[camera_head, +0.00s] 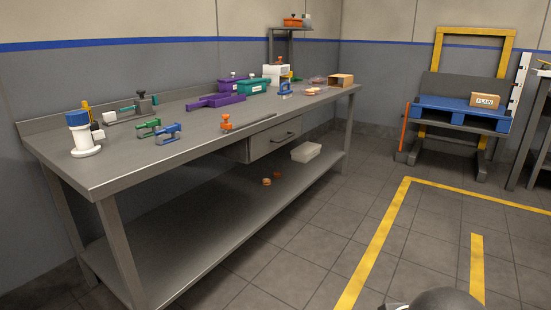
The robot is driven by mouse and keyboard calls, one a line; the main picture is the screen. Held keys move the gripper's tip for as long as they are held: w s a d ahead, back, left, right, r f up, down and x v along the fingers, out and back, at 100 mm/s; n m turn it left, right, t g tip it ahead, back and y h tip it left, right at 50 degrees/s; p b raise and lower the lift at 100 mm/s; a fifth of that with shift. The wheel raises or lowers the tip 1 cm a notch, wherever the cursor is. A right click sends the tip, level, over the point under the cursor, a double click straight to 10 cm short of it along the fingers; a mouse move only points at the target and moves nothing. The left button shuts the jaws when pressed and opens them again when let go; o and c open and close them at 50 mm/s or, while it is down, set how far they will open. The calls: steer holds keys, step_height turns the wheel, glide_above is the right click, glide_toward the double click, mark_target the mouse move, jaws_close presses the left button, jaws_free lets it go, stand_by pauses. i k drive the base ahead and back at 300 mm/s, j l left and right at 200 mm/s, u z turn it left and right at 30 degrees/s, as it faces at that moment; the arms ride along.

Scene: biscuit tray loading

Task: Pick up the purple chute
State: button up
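A purple chute (216,101), long and low with a narrower left end, lies on the grey metal workbench (150,170), around the middle of its top. A purple box-like thing (229,87) with a small label and a dark knob stands just behind it. A teal box-like thing (254,88) of similar shape stands to its right. My gripper is not in view. A dark rounded part at the bottom right edge looks like part of my own body, well apart from the bench.
An orange tool (227,122) lies near the bench's front edge, before the chute. Green (148,128) and blue (168,133) clamps are to the left. A drawer (273,140) hangs under the top. The tiled floor before the bench is clear.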

mark_target(218, 101)
steer(key=i+l+u, duration=0.15)
steer(key=i, duration=0.25)
steer(key=i+l+u, duration=0.15)
steer(key=i, duration=0.25)
steer(key=i+l+u, duration=0.15)
steer(key=i, duration=0.25)
